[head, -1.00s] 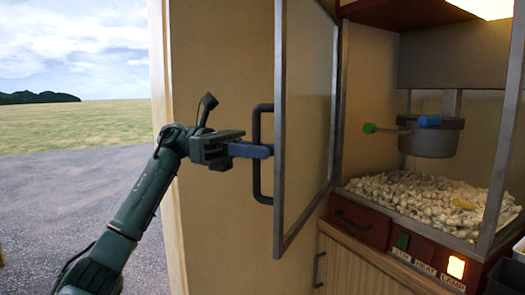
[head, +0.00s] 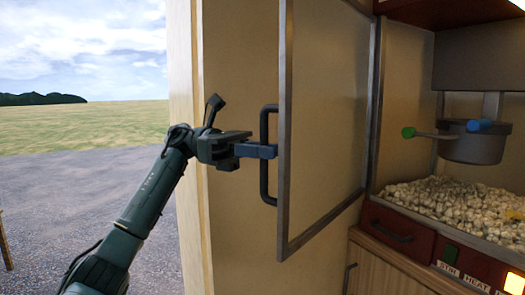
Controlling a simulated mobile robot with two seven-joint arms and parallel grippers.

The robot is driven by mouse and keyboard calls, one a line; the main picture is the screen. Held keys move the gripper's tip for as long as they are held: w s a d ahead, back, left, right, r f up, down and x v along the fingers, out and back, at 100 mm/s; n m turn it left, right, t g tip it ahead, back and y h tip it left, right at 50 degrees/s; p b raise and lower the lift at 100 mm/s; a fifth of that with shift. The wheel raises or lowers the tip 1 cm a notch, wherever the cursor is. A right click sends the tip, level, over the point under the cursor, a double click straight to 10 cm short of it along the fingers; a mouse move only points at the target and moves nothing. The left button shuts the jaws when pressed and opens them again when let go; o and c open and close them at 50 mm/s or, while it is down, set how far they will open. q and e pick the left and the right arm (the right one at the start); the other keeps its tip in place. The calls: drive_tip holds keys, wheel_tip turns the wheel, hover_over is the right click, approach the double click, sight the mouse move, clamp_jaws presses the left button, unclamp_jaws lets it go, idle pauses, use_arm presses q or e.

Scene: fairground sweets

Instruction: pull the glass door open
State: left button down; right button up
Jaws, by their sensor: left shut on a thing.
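The glass door (head: 325,120) of the popcorn machine stands wide open, swung out to the left of the cabinet opening. It has a grey metal frame and a dark bar handle (head: 265,185) on its left edge. My left gripper (head: 268,151) is shut on the handle, with its blue fingers at the handle's upper middle part. The fingertips are partly hidden at the bar. My right gripper is not in the head view.
Inside the machine, a grey kettle (head: 474,148) with green and blue knobs hangs over a heap of popcorn (head: 455,207). A red drawer (head: 397,230) and a wooden cupboard (head: 385,272) are below. Open gravel (head: 80,200) lies to the left.

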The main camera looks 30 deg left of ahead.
sight(264, 108)
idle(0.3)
use_arm(q)
drive_tip(key=c, duration=1.8)
unclamp_jaws()
wheel_tip(264, 108, up, 11)
drive_tip(key=shift+s+f+p, duration=0.1)
drive_tip(key=shift+p, duration=0.6)
drive_tip(key=shift+s+d, duration=0.1)
drive_tip(key=shift+w+f, duration=0.35)
drive_tip(key=shift+s, duration=0.15)
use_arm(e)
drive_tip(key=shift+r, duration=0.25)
